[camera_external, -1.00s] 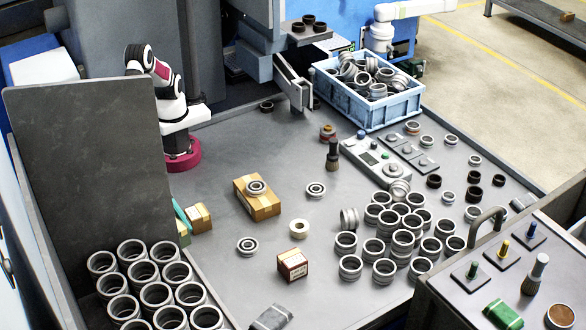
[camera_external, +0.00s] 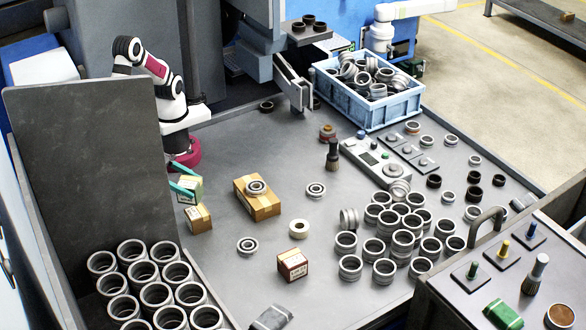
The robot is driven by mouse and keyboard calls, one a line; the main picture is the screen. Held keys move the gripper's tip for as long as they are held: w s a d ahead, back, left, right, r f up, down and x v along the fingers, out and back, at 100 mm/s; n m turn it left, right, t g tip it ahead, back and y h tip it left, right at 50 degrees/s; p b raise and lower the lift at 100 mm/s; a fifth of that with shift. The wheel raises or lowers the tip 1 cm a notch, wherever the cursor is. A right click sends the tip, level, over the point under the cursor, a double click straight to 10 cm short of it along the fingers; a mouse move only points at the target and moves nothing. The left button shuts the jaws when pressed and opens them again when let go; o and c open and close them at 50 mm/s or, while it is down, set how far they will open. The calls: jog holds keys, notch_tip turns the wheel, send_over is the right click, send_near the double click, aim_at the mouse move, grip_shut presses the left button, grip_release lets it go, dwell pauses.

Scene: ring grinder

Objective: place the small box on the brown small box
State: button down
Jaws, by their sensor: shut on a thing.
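The small box (camera_external: 191,190), with green and tan faces, is held between the teal fingers of my gripper (camera_external: 184,180). It is raised at the left of the table, slightly above and left of the brown small box in the picture. The brown small box (camera_external: 198,218) stands upright on the table and has a pale strip on top. The two boxes look close together; I cannot tell the exact gap between them. Part of the held box is hidden by the fingers.
A larger tan carton (camera_external: 262,205) with a ring on top lies to the right. The tall grey panel (camera_external: 80,170) is close on the left. Stacked rings (camera_external: 131,252) fill the front left. Some table between them is clear.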

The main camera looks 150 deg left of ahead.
aim_at(195, 197)
jog(key=f, duration=0.2)
jog(key=w+a+f, duration=0.1)
jog(key=f, duration=0.1)
jog(key=shift+d+f, duration=0.1)
jog(key=shift+f, duration=0.3)
